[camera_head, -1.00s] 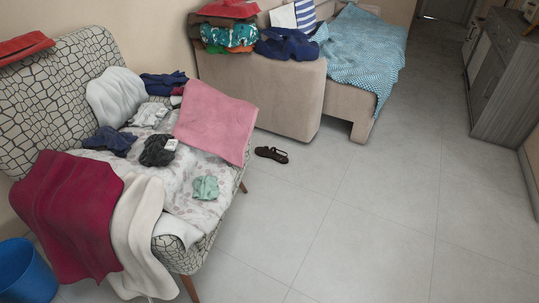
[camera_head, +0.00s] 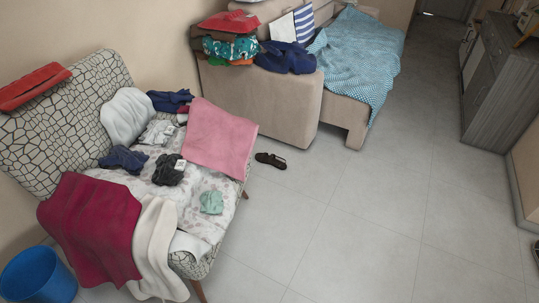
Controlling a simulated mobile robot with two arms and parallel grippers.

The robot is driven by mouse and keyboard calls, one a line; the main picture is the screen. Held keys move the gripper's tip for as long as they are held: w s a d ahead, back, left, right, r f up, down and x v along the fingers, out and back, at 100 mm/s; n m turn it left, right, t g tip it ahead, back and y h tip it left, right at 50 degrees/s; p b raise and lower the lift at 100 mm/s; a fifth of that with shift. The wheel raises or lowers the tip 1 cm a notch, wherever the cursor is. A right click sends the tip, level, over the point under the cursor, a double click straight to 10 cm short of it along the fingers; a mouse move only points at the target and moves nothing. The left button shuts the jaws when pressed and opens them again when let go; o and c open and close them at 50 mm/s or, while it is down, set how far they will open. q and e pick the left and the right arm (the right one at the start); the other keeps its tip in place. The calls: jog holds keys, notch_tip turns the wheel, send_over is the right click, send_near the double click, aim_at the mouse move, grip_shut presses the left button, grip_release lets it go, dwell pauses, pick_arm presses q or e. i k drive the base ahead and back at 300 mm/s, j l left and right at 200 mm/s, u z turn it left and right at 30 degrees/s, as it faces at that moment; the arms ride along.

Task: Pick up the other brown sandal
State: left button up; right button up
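A dark brown sandal (camera_head: 271,160) lies on the tiled floor, between the pink towel's corner on the armchair and the beige sofa. Another dark item (camera_head: 536,249) is cut off at the right edge of the view, on the floor; it is too little shown to tell what it is. Neither of my grippers shows in the head view.
A patterned armchair (camera_head: 105,67) at the left bears several clothes and a pink towel (camera_head: 220,137). A blue bucket (camera_head: 38,277) stands at the lower left. A beige sofa (camera_head: 262,103) with clothes stands behind, and a grey cabinet (camera_head: 502,88) at the right. The middle floor is clear.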

aim_at(264, 157)
jog(key=i+l+u, duration=0.4)
jog(key=i+l, duration=0.15)
jog(key=i+l+u, duration=0.15)
jog(key=l, duration=0.35)
jog(key=i+l+u, duration=0.2)
jog(key=l, duration=0.2)
jog(key=i+l+u, duration=0.2)
jog(key=l, duration=0.25)
jog(key=i, duration=0.05)
